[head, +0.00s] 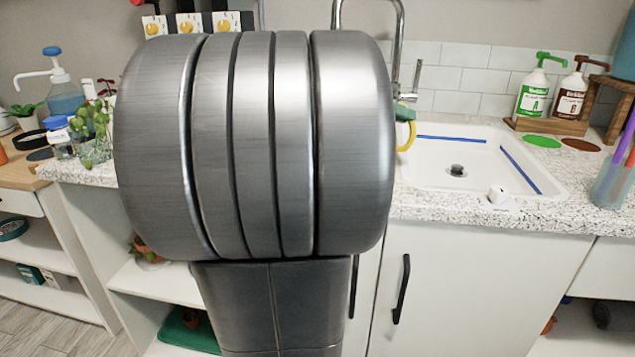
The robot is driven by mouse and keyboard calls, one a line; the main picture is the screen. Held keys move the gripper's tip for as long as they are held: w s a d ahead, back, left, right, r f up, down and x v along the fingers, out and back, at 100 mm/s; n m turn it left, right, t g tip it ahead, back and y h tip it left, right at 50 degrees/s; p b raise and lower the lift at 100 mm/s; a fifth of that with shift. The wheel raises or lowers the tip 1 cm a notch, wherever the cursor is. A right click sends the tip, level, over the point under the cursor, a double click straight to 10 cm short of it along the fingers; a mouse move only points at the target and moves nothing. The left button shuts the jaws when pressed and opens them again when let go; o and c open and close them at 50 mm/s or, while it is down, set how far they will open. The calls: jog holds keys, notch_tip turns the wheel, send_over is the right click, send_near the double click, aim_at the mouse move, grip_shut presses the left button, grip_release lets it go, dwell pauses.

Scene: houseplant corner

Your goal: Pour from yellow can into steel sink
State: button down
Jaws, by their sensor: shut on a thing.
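A large grey link of my own arm fills the middle of the head view and hides much behind it. My gripper does not show. At the link's right edge a small curved yellow piece (406,138) shows beside the sink's left end. It may be part of the yellow can, but I cannot tell, and the rest is hidden. The sink (430,172) looks white, not steel, with blue strips on its inner walls and a dark drain. Its left end is hidden by the link.
A chrome faucet (400,45) rises behind the sink. Two pump bottles, green-labelled (532,95) and brown-labelled (570,100), stand on a wooden stand at the back right. A small white object (498,195) lies on the sink's front edge. A plant jar (92,135) stands left.

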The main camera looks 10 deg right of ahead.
jog(key=shift+r, duration=0.1)
jog(key=s+d+r, duration=0.2)
jog(key=s+r, duration=0.1)
jog(key=shift+d+p, duration=0.3)
jog(key=shift+p, duration=0.05)
dwell(0.7)
